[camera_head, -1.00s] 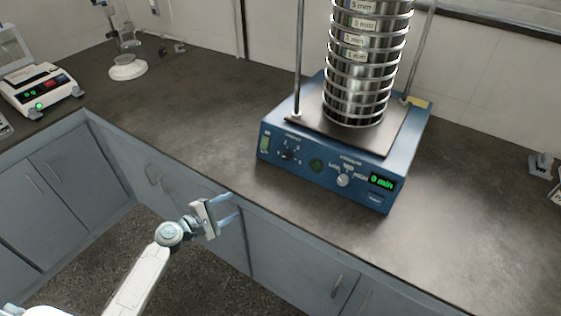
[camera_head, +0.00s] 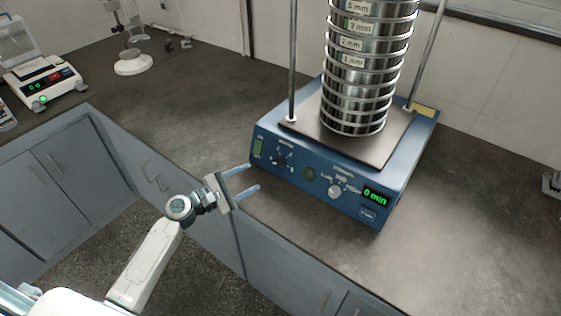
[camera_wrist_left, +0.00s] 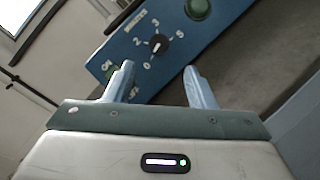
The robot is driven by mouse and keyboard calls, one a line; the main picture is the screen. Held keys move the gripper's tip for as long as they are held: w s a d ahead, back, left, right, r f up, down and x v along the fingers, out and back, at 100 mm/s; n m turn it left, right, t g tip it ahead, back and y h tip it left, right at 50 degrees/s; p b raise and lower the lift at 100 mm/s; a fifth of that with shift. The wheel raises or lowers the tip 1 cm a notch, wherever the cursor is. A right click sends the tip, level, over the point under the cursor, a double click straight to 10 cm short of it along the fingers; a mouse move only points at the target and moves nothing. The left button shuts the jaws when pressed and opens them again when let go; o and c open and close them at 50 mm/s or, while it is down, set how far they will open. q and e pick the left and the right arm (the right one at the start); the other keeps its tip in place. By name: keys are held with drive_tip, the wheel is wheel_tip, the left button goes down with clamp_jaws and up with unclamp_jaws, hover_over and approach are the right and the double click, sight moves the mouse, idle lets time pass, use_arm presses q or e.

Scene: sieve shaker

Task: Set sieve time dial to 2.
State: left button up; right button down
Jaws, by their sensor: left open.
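The blue sieve shaker (camera_head: 392,165) stands on the counter, its front panel towards me. Its small black numbered dial (camera_head: 281,161) is at the panel's left. In the left wrist view the same dial (camera_wrist_left: 159,44) shows with numbers around it; its exact pointer setting is hard to tell. The green display (camera_head: 376,196) reads 0 min. My left gripper (camera_head: 253,177) is open and empty, in front of and left of the dial, apart from it. In the left wrist view the dial is ahead, between and beyond the fingertips (camera_wrist_left: 159,68). My right gripper is not in view.
A grey-white knob (camera_head: 335,191) and a round green button (camera_head: 308,174) sit right of the dial. A sieve stack (camera_head: 362,75) stands on the shaker between two rods. A white balance (camera_head: 46,82) is at the far left. The counter left of the shaker is clear.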

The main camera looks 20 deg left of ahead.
sight(277, 164)
use_arm(q)
drive_tip(key=x, duration=0.1)
drive_tip(key=p+x, duration=0.1)
drive_tip(key=x, duration=0.2)
drive_tip(key=shift+d+r+p, duration=0.15)
drive_tip(key=shift+r+p, duration=0.2)
drive_tip(key=p+x, duration=0.1)
drive_tip(key=x, duration=0.3)
drive_tip(key=shift+w+f, duration=0.15)
drive_tip(key=shift+f, duration=0.05)
drive_tip(key=shift+w+d, duration=0.35)
drive_tip(key=shift+w, duration=0.05)
drive_tip(key=shift+f, duration=0.1)
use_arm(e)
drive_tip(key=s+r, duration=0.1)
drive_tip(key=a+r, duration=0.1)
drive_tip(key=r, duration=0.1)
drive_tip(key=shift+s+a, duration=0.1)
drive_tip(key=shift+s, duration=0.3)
use_arm(q)
drive_tip(key=c, duration=1)
drive_tip(key=shift+o, duration=0.2)
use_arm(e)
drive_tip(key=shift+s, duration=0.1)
